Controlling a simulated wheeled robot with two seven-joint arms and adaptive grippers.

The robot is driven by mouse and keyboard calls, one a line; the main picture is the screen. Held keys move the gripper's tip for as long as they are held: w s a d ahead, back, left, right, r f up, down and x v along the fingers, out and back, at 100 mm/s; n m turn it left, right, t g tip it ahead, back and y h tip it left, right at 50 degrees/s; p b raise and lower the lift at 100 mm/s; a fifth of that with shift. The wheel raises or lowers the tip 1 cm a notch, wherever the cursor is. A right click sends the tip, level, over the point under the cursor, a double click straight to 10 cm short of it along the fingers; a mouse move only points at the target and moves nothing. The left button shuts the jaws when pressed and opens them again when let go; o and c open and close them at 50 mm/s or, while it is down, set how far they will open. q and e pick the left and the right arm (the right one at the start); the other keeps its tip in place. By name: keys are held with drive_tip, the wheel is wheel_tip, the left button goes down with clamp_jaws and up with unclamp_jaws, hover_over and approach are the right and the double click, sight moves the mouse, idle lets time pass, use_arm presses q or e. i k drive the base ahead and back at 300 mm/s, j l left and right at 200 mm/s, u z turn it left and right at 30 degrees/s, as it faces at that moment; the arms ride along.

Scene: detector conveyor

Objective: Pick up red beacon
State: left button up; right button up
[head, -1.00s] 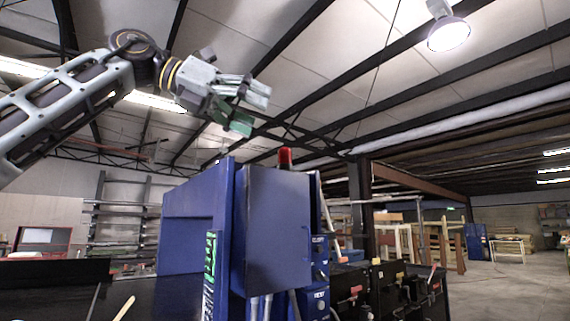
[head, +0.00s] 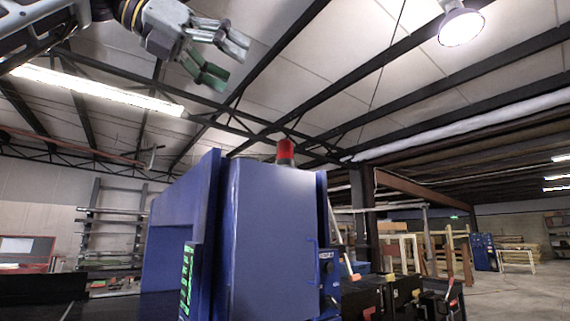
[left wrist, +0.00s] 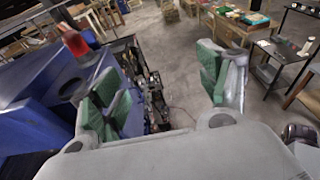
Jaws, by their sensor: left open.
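The red beacon (head: 285,150) stands upright on top of the blue detector cabinet (head: 268,230) in the head view. It also shows in the left wrist view (left wrist: 74,42), at the upper left, beyond and outside the left finger. My left gripper (head: 222,58) is in the air above and to the left of the beacon, apart from it. In the left wrist view its green-padded fingers (left wrist: 165,95) are spread wide with nothing between them. My right gripper is in neither view.
A green-lit panel (head: 187,278) is on the cabinet's left side. Black bins (head: 385,298) stand right of the cabinet. A hanging lamp (head: 460,25) and roof beams are overhead. Wooden frames (head: 425,250) stand farther back. The air around the beacon looks clear.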

sight(284, 148)
drive_tip(key=i, duration=1.15)
